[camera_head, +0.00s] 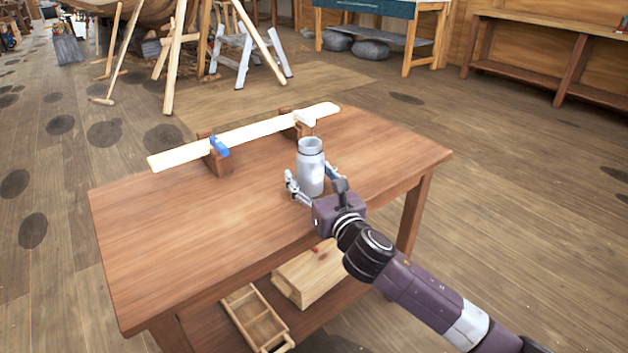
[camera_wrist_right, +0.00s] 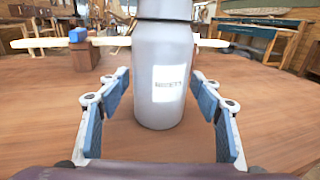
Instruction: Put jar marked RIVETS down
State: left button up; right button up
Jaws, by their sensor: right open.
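A pale grey jar (camera_head: 311,172) stands upright on the wooden table (camera_head: 190,235), right of the table's middle. In the right wrist view the jar (camera_wrist_right: 162,50) carries a white label, whose small lettering is too blurred to read surely. My right gripper (camera_head: 311,187) is open, with its two fingers on either side of the jar. In the right wrist view, gaps show between the jar and the blue finger pads of the gripper (camera_wrist_right: 160,105). The jar's base appears to rest on the tabletop. My left gripper is not in view.
Behind the jar, a long pale plank (camera_head: 250,133) rests on two wooden blocks, with a blue clamp (camera_head: 219,147) at the left one. A wooden box (camera_head: 312,275) and a divided tray (camera_head: 257,320) sit on the lower shelf. The table's left half is clear.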

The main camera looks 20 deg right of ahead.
aim_at(315, 182)
jog(key=s, duration=0.3)
jog(key=shift+s+d+p, duration=0.15)
jog(key=shift+s+p, duration=0.15)
jog(key=shift+s, duration=0.05)
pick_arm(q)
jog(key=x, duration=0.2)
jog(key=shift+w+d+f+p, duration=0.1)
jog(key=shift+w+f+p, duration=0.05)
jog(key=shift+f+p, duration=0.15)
pick_arm(e)
jog(key=s, duration=0.8)
jog(key=shift+s+d, duration=0.15)
jog(key=shift+d, duration=0.25)
jog(key=shift+r, duration=0.1)
